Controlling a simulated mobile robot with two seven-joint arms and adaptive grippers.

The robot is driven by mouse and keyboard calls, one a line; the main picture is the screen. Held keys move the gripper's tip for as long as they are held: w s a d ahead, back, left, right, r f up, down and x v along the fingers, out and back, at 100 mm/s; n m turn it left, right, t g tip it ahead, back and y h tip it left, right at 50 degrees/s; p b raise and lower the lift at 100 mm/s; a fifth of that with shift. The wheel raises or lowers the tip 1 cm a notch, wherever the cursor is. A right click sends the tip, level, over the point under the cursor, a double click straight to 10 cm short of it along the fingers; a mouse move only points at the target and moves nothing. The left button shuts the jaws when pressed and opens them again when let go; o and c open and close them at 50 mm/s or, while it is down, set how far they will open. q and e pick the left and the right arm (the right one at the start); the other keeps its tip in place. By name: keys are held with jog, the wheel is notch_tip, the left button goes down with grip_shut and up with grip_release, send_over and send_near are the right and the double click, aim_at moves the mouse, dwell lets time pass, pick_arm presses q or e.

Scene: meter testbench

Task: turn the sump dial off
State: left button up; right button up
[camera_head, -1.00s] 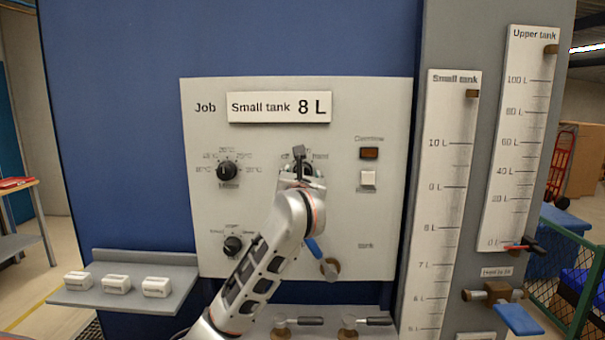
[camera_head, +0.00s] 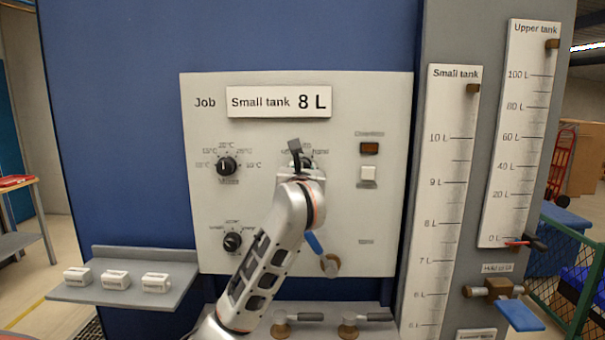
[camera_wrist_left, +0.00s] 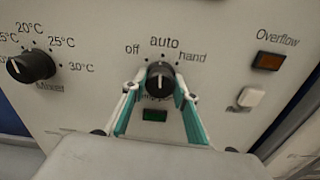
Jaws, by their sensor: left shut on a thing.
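The sump dial (camera_wrist_left: 160,77) is a black round knob on the pale panel, with "off", "auto" and "hand" printed around its top. In the head view my left gripper (camera_head: 301,162) and wrist cover most of the dial. My right gripper is not in view.
A black temperature dial (camera_wrist_left: 30,66) sits left of the sump dial. The Overflow lamp (camera_wrist_left: 270,61) and a white button (camera_wrist_left: 250,97) are to the right. Below my wrist, a blue-handled valve (camera_head: 329,263) juts from the panel.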

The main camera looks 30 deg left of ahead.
pick_arm(q)
jog(key=n+b, duration=0.2)
jog(key=shift+d+f+n, duration=0.1)
jog(key=shift+f+n, duration=0.15)
jog(key=shift+n, duration=0.05)
jog(key=shift+n+b, duration=0.4)
jog(key=shift+b, duration=0.1)
jog(key=n+b, duration=0.2)
jog(key=shift+n+b, duration=0.3)
jog(key=shift+n, duration=0.1)
jog(key=shift+r+n+b, duration=0.15)
jog(key=shift+n+b, duration=0.45)
jog(key=shift+n, duration=0.3)
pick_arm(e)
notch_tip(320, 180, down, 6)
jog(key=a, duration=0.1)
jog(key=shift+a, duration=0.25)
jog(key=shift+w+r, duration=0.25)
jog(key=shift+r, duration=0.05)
pick_arm(q)
jog(key=o, duration=1.1)
jog(key=shift+r, duration=0.1)
jog(key=v, duration=1.2)
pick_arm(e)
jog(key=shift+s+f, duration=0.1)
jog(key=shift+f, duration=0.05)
